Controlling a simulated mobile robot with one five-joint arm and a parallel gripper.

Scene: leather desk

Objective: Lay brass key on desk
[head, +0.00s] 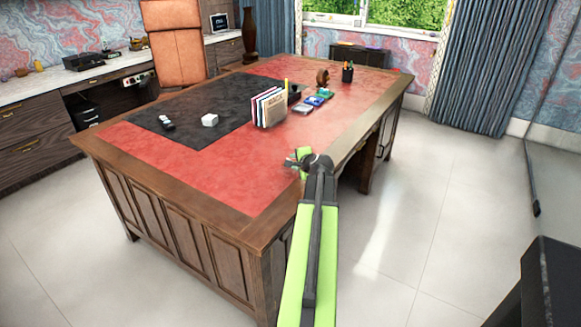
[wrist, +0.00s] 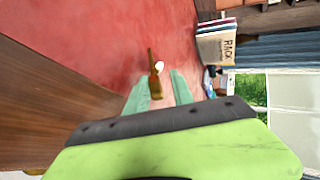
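The brass key (wrist: 155,75) shows in the wrist view between my gripper's two pale green fingers, its slim end pointing away from the gripper. My gripper (wrist: 160,82) appears shut on the key's near end, though a thin reddish strip shows beside it. In the head view, my gripper (head: 297,159) is at the right edge of the desk (head: 180,207), over or close to its red leather top. The key cannot be made out in the head view. How high it is above the leather is unclear.
A rack of upright folders (head: 268,108) stands beyond my gripper; it also shows in the wrist view (wrist: 215,45). A pencil cup (head: 347,72) stands farther back. The near red leather is clear.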

